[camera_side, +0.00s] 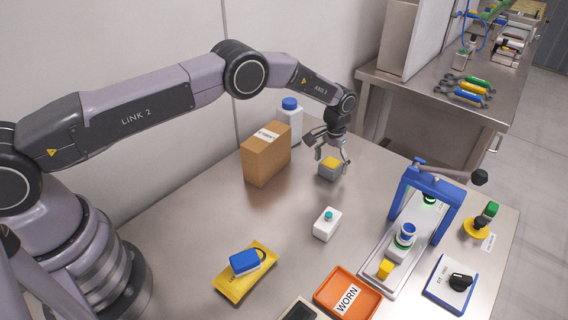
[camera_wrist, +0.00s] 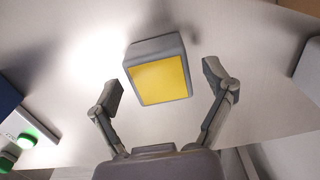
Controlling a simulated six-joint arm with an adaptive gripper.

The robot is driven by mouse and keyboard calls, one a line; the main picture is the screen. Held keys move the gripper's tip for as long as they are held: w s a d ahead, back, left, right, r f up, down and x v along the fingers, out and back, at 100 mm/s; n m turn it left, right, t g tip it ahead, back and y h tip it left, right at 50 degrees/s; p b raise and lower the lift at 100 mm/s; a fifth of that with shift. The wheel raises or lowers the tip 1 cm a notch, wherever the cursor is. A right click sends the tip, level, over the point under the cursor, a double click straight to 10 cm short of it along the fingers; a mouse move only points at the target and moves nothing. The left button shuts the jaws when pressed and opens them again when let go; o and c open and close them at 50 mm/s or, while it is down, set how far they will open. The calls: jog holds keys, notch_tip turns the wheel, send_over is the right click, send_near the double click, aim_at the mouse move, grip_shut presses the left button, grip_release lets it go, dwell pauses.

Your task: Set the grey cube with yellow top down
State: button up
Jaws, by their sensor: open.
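The grey cube with yellow top (camera_side: 329,169) is on the steel table, right of the cardboard box in the side view. In the wrist view the cube (camera_wrist: 158,70) shows its yellow face toward the camera, a little beyond the fingertips. My gripper (camera_side: 332,157) is just above and around the cube in the side view. In the wrist view my gripper (camera_wrist: 166,88) has its two fingers spread, with a clear gap on each side of the cube. It is open and holds nothing.
A cardboard box (camera_side: 266,154) and a white bottle with blue cap (camera_side: 289,122) stand close left of my gripper. A white block with teal knob (camera_side: 327,223) stands nearer the front. A blue-framed fixture (camera_side: 407,192) stands at right. Table around the cube is clear.

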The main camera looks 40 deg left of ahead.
notch_tip(320, 180, up, 12)
notch_tip(320, 180, up, 17)
jog(key=t, duration=0.1)
send_over(331, 163)
jog(key=s+a, duration=0.5)
jog(key=s+a+r+t, duration=0.2)
jog(key=s+a+r, duration=0.1)
jog(key=s+r, duration=0.55)
jog(key=s+a+r+t, duration=0.1)
jog(key=s+a+r, duration=0.15)
jog(key=s, duration=0.45)
jog(key=s+a+r, duration=0.2)
jog(key=s+r, duration=0.2)
jog(key=s, duration=0.3)
jog(key=s+a+f, duration=0.1)
jog(key=s+f, duration=0.1)
jog(key=s, duration=0.6)
jog(key=s+a+f+t, duration=0.1)
jog(key=s+f, duration=0.1)
jog(key=s, duration=0.6)
jog(key=shift+f+t, duration=0.3)
jog(key=shift+f, duration=0.05)
